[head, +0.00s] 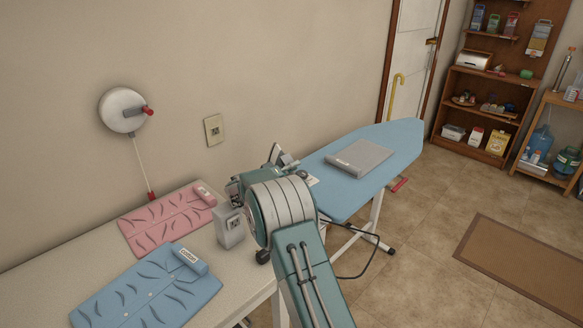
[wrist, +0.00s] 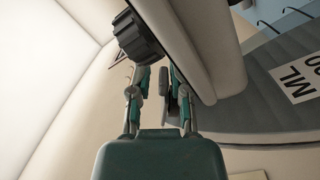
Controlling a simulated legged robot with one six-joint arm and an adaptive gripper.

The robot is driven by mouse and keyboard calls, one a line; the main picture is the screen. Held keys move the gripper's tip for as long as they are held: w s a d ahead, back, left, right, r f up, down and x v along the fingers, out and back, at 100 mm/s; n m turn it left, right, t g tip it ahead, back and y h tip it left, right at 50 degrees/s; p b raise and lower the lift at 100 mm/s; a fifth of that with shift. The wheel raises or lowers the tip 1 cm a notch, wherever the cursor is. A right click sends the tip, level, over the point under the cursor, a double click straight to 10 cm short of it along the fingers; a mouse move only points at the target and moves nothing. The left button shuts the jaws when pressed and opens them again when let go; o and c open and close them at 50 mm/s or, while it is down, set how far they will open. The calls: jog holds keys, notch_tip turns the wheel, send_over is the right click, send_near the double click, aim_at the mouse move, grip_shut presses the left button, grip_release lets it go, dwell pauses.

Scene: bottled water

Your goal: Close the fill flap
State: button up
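I cannot make out the fill flap for certain in either view. In the wrist view, a cream rounded body (wrist: 188,40) with a black ribbed knob (wrist: 138,38) is just ahead of my gripper (wrist: 154,80). The two teal and grey fingers stand apart with a narrow gap, and nothing shows clearly held between them. The fingertips are close below the knob and body; I cannot tell whether they touch. In the head view, my arm hides most of what lies ahead at the near end of the blue ironing board (head: 400,142).
A grey folded cloth (head: 360,157) lies on the board. A small grey container (head: 231,228), a pink folded garment (head: 165,222) and a blue folded garment (head: 150,292) are on the pale table (head: 50,272). A grey surface with a white label (wrist: 298,82) is at the wrist view's right.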

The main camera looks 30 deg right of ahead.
dwell(0.3)
jog(key=v, duration=1.2)
jog(key=s+r+g+y, duration=0.1)
jog(key=s+r+y, duration=0.2)
jog(key=s, duration=0.4)
jog(key=s+d+r+g+y, duration=0.1)
jog(key=s+r+y, duration=0.15)
jog(key=s, duration=0.35)
jog(key=s+r+g+y, duration=0.1)
jog(key=s+r+y, duration=0.25)
jog(key=s, duration=0.35)
jog(key=s+a+n+t+y, duration=0.1)
jog(key=s+a+y, duration=0.3)
jog(key=s, duration=0.6)
jog(key=s+a+n+t+y, duration=0.2)
jog(key=s+a+y, duration=0.2)
jog(key=s, duration=0.6)
jog(key=shift+s+a+t, duration=0.25)
jog(key=shift+a+t, duration=0.05)
jog(key=shift+a, duration=0.7)
